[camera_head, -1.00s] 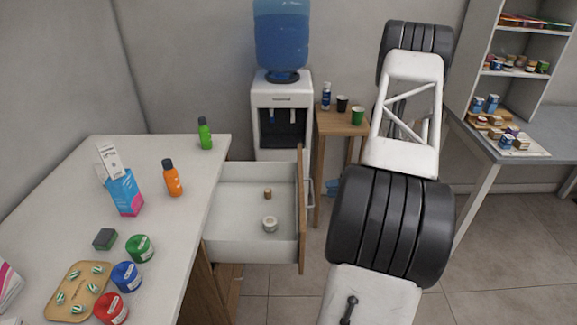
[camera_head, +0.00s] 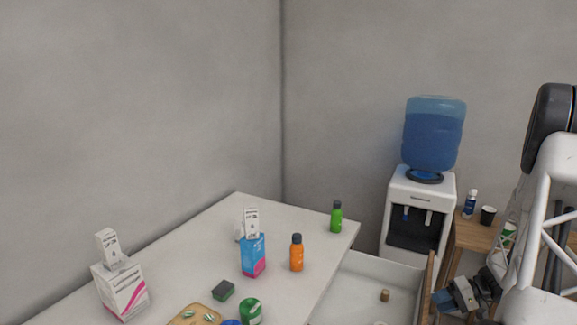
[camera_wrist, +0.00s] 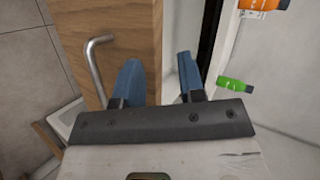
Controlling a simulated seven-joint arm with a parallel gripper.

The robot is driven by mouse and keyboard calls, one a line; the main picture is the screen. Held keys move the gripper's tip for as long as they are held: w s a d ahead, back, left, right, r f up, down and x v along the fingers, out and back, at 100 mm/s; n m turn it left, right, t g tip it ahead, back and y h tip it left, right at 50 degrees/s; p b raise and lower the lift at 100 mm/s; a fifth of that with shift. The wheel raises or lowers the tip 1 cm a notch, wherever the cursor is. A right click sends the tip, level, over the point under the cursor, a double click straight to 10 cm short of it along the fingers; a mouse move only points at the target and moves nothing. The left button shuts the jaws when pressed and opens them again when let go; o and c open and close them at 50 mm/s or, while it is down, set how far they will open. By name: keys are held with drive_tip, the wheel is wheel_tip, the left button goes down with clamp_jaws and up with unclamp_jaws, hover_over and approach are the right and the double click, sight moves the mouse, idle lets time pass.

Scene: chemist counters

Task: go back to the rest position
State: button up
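My gripper (camera_head: 450,298) is at the lower right of the head view, close to the wooden front of the open drawer (camera_head: 424,295). In the wrist view my gripper (camera_wrist: 158,72) shows two blue fingers with a clear gap and nothing held between them. The left finger overlaps the wooden drawer front (camera_wrist: 105,25) in the picture, right of its metal handle (camera_wrist: 92,70). I cannot tell whether the fingers touch the drawer. A small brown item (camera_head: 384,295) lies in the drawer.
The white counter (camera_head: 190,260) carries an orange bottle (camera_head: 297,255), a green bottle (camera_head: 336,217), a blue box (camera_head: 253,256), a white box (camera_head: 121,288) and several jars. A water dispenser (camera_head: 417,215) and a small wooden table (camera_head: 472,234) stand behind the drawer.

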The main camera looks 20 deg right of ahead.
drive_tip(key=a+r+n+g+h, duration=0.1)
drive_tip(key=a+r+g+h, duration=0.2)
drive_tip(key=a+r, duration=0.9)
drive_tip(key=a+r+n+g+h, duration=0.2)
drive_tip(key=a+r, duration=0.6)
drive_tip(key=a, duration=0.8)
drive_tip(key=s+a+r+t+h, duration=0.1)
drive_tip(key=s+a+r+h, duration=0.2)
drive_tip(key=s+a, duration=0.5)
drive_tip(key=s+a+r+n+t+h, duration=0.1)
drive_tip(key=s+a+r+h, duration=0.2)
drive_tip(key=s+a+r, duration=0.3)
drive_tip(key=s+a, duration=0.3)
drive_tip(key=a, duration=0.2)
drive_tip(key=shift+a+n+t, duration=0.2)
drive_tip(key=shift+n+t, duration=0.1)
drive_tip(key=shift+t, duration=0.1)
